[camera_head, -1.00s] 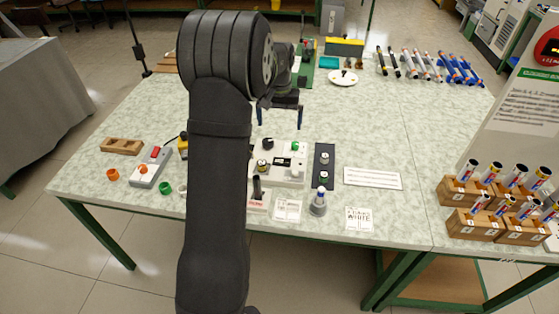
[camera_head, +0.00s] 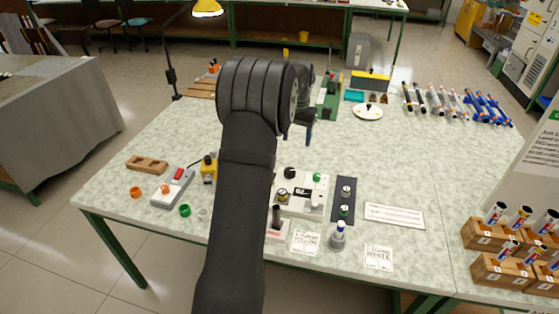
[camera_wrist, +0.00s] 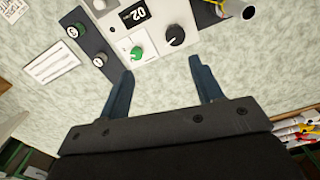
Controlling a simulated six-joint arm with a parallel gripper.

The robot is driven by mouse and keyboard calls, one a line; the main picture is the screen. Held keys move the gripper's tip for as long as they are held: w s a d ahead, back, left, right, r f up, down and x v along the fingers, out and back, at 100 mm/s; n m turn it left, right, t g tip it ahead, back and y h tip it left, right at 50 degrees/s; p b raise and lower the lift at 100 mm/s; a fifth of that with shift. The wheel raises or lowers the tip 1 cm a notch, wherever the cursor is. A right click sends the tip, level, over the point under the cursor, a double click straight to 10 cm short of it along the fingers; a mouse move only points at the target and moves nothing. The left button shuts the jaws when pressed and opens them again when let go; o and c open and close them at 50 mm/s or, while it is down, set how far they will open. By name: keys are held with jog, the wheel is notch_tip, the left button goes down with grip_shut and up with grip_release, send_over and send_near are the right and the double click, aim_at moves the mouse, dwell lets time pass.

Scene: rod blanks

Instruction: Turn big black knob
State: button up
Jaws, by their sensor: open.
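The big black knob (camera_wrist: 174,35) sits on a white control panel (camera_wrist: 150,22), with a white pointer line on it. It also shows in the head view (camera_head: 289,172), at the panel's back left corner. A green knob (camera_wrist: 137,52) is beside it. My gripper (camera_wrist: 161,68) is open and empty, its two blue fingers pointing toward the panel edge. The black knob lies beyond the fingertips, nearer the right finger in the wrist view, and is not between them. In the head view my gripper (camera_head: 298,133) is behind the panel, partly hidden by my arm.
A dark strip with knobs (camera_head: 344,200) stands right of the panel. A white plate (camera_head: 368,112) lies farther back. Bare table surrounds the panel's back side.

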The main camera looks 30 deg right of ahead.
aim_at(290, 170)
jog(key=shift+m, duration=0.8)
jog(key=w+f, duration=0.1)
jog(key=f, duration=0.4)
jog(key=w+f, duration=0.1)
jog(key=f, duration=0.5)
jog(key=w+f, duration=0.1)
jog(key=f, duration=0.5)
jog(key=shift+w+d+f, duration=0.15)
jog(key=shift+w+f, duration=0.1)
jog(key=shift+w, duration=0.1)
